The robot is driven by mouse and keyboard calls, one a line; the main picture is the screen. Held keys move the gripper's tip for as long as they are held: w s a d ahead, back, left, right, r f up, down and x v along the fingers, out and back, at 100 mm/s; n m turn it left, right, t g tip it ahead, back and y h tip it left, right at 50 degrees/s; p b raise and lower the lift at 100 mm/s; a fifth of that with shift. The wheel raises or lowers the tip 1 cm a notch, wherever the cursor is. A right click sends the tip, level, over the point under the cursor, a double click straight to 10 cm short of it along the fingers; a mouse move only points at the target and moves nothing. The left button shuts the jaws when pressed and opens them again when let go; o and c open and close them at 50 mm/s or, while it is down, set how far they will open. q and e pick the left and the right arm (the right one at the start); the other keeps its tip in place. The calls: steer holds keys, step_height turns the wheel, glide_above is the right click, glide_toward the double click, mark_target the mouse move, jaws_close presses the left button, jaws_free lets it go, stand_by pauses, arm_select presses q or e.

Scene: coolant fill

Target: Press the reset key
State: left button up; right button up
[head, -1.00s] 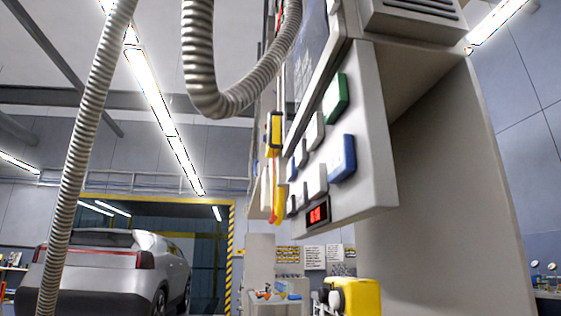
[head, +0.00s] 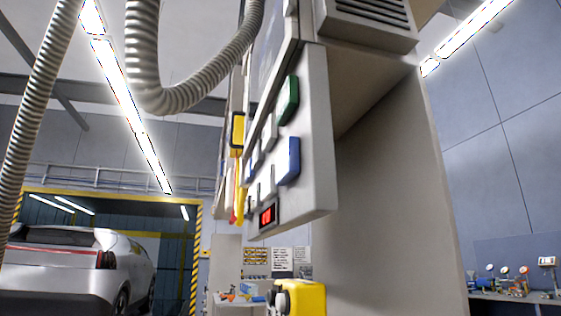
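A grey control panel (head: 313,150) juts out from a tall cabinet and is seen steeply from the side. Its keys are a green key (head: 288,100), a blue key (head: 288,161) and several grey keys, one of them a grey key (head: 267,185). A small red lit display (head: 267,216) sits at the panel's lower edge. I cannot read any key labels, so I cannot tell which is the reset key. Neither of my grippers shows in the head view.
Ribbed grey hoses (head: 145,70) hang at the upper left. A yellow device (head: 302,297) stands below the panel. A silver car (head: 75,270) is at the left by a yellow-striped doorway. A bench with gauges (head: 515,288) is at the far right.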

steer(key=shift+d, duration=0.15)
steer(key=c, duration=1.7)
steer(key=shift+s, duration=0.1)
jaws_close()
